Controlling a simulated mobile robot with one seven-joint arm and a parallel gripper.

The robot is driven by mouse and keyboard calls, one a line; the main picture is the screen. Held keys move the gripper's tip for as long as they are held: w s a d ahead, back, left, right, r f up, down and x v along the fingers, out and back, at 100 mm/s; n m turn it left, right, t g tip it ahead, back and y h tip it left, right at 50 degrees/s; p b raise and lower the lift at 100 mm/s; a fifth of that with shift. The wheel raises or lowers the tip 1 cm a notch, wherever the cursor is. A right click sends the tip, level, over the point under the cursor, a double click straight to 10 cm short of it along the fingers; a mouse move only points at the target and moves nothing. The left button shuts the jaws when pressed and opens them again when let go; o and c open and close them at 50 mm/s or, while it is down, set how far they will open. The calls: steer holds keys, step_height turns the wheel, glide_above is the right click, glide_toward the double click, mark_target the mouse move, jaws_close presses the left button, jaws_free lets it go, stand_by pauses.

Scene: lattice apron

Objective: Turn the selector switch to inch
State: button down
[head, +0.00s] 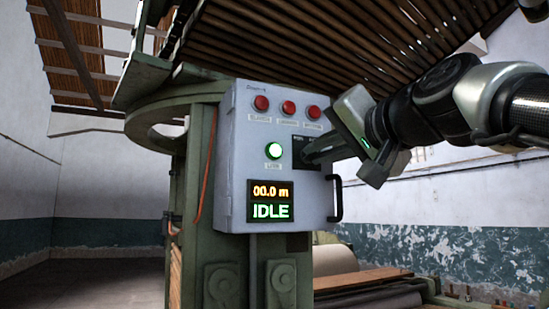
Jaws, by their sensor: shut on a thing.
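The selector switch sits on a dark plate (299,161) on the right of the grey control box (236,170). My gripper (312,156) reaches in from the right and is shut on the switch knob, which its fingers hide. I cannot tell which way the knob points. The plate's small lettering is too small to read and partly covered. The display (270,201) on the box reads "00.0 m" and "IDLE".
A black handle (336,198) stands out at the box's right edge. Slatted wood (340,45) hangs overhead. Rolls (370,299) lie below right.

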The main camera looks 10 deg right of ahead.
steer(key=c, duration=1.8)
jaws_free()
steer(key=b+v, duration=0.1)
steer(key=v, duration=1.6)
steer(key=shift+s+b, duration=0.2)
steer(key=shift+b, duration=0.1)
